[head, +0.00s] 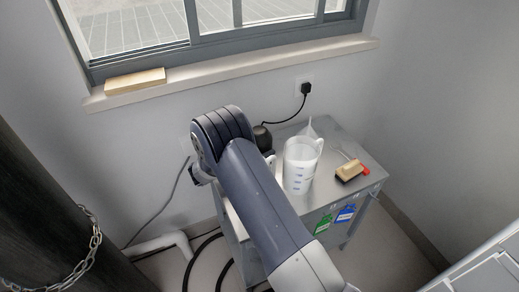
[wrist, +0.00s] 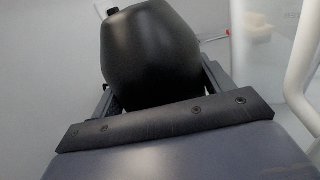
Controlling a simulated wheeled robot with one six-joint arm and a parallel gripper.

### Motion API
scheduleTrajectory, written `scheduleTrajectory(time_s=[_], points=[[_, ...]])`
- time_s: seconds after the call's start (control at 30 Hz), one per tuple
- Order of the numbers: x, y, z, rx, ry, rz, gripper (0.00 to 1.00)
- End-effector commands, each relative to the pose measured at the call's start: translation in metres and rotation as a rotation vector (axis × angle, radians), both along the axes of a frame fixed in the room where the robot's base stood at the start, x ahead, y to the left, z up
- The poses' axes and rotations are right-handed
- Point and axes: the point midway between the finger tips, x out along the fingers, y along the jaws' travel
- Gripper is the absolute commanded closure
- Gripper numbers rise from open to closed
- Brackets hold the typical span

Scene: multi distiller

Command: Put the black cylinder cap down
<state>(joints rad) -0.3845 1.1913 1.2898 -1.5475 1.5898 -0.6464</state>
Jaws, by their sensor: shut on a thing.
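The black cylinder cap (wrist: 150,48) fills the upper middle of the wrist view, between the two fingers of my gripper (wrist: 160,92). The gripper is shut on it. In the head view, a rounded black shape (head: 262,138), which looks like the cap, shows just right of my arm, at the back left of the grey metal table (head: 340,139). My arm hides the gripper and much of the table's left side there. I cannot tell whether the cap touches anything below it.
A white measuring jug (head: 299,168) stands right of my arm, with a clear funnel-like piece (head: 309,130) behind it. A tan block (head: 349,171) with a red part lies further right. A black cord (head: 296,115) runs from the wall outlet (head: 306,88) toward the black shape.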

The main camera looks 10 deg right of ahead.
Motion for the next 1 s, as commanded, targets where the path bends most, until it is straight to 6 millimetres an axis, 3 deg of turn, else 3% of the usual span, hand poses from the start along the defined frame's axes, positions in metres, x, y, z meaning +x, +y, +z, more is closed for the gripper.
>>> scheduleTrajectory(time_s=[0.1, 0.43, 0.47, 0.7, 1.0], points=[[0.0001, 0.0, -0.01, -0.002, -0.002, 0.0, 0.67], [0.0001, 0.0, -0.0134, -0.002, -0.002, 0.0, 0.67], [-0.0002, -0.0001, -0.0131, 0.0, 0.0, 0.0, 0.22], [-0.0002, -0.0001, -0.0127, 0.0, 0.0, 0.0, 0.03], [-0.0002, -0.0001, -0.0095, 0.0, 0.0, 0.0, 0.03]])
